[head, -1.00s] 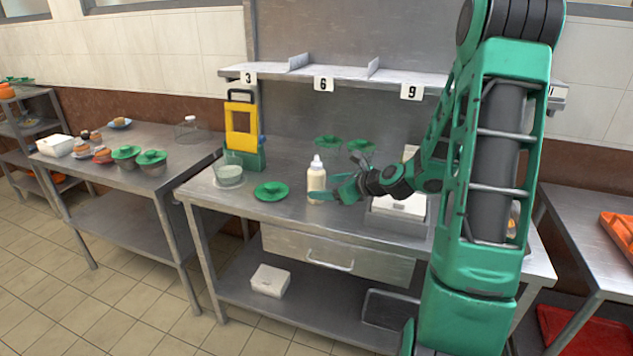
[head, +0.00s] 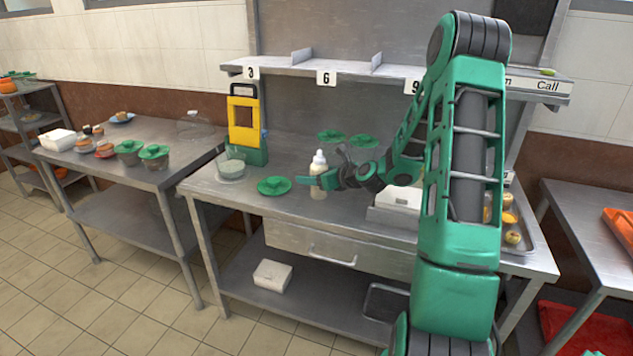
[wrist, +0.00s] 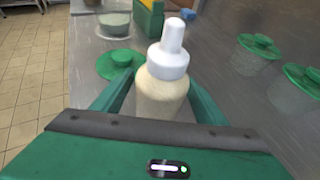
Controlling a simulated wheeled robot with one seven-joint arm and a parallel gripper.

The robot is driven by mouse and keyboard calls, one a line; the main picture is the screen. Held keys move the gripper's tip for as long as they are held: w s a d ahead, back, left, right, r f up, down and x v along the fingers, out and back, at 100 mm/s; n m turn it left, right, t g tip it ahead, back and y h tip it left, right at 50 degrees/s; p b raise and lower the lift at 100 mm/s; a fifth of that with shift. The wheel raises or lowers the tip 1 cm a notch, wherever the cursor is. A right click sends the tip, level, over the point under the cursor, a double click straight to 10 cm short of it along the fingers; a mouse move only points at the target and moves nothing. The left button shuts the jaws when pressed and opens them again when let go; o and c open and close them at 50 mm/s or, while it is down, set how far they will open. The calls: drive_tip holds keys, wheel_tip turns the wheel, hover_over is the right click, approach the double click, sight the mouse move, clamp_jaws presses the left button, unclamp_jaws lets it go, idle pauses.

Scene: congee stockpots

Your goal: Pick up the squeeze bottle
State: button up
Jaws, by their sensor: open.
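The squeeze bottle (head: 319,163) is cream-coloured with a white cap and nozzle and stands upright on the steel table. In the wrist view the bottle (wrist: 163,85) stands between the two green fingers of my gripper (wrist: 160,103). The fingers are open on either side of it, and a gap shows at the right. The bottle's lower part is hidden behind the gripper body. In the head view my gripper (head: 318,181) is at the bottle's body, covering part of it.
A green lid (head: 274,186) and a bowl (head: 231,168) lie left of the bottle. A yellow and green stand (head: 245,125) is behind. Two green-lidded containers (head: 362,141) stand behind at right. A white box (head: 403,198) is right. A numbered shelf (head: 350,70) hangs above.

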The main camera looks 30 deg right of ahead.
drive_tip(key=shift+w+a+f, duration=0.15)
drive_tip(key=shift+w+f, duration=0.1)
drive_tip(key=shift+w, duration=0.35)
drive_tip(key=c, duration=0.8)
drive_tip(key=shift+r, duration=0.1)
